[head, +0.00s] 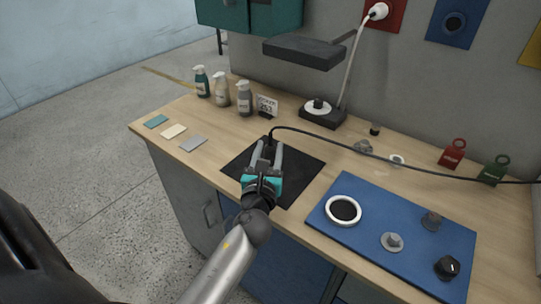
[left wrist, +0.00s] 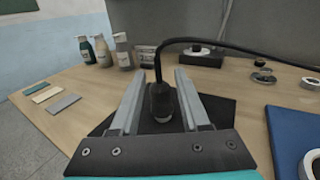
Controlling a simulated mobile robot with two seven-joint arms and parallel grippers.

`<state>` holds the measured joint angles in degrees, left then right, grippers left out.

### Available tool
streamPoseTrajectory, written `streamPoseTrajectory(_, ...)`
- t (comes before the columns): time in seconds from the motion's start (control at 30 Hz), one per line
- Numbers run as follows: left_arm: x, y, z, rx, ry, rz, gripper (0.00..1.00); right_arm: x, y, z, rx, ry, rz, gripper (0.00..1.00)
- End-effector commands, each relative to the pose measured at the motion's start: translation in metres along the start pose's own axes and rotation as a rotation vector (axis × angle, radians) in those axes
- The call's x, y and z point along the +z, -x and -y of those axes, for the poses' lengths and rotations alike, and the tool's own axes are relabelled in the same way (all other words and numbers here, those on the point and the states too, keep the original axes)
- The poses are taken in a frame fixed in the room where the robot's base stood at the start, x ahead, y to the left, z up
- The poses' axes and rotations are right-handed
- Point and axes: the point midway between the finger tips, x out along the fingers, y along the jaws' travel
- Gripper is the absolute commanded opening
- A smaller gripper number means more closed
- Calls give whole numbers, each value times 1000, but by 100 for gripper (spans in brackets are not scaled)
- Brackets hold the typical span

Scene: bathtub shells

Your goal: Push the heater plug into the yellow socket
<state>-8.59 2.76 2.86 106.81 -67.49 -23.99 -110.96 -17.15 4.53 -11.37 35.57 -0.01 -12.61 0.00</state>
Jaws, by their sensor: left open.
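The heater plug (left wrist: 161,101) is black, with a black cable rising from its top. In the left wrist view it stands upright between the two grey fingers of my left gripper (left wrist: 160,98), with a gap on both sides. In the head view my left gripper (head: 265,156) is open over the black mat (head: 300,172), and its fingers mostly hide the plug. At the head view's right edge a yellow panel (head: 533,48) is cut off on the wall; no socket shows on it. My right gripper is not in view.
The black cable (head: 400,162) runs right across the bench. A red panel (head: 381,16) holds a white plug; a blue panel (head: 455,24) has a dark round socket. A lamp (head: 305,52), several bottles (head: 221,90) and a blue mat (head: 385,215) with small parts surround the black mat.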

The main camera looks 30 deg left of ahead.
Motion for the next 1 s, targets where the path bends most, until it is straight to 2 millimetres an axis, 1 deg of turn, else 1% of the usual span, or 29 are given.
streamPoseTrajectory(0.2, -1, -30, -3, 1, -1, 3, 46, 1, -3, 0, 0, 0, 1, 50)
streamPoseTrajectory(0.3, -1, -41, -3, 1, 0, 2, 46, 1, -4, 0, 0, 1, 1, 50)
streamPoseTrajectory(0.43, -1, -47, -3, 1, -1, 1, 46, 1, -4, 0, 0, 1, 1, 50)
streamPoseTrajectory(0.67, -1, -48, -3, 1, -1, 1, 46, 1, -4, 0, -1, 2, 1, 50)
streamPoseTrajectory(1.0, -1, -47, -3, 0, -1, 1, 8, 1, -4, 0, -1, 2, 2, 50)
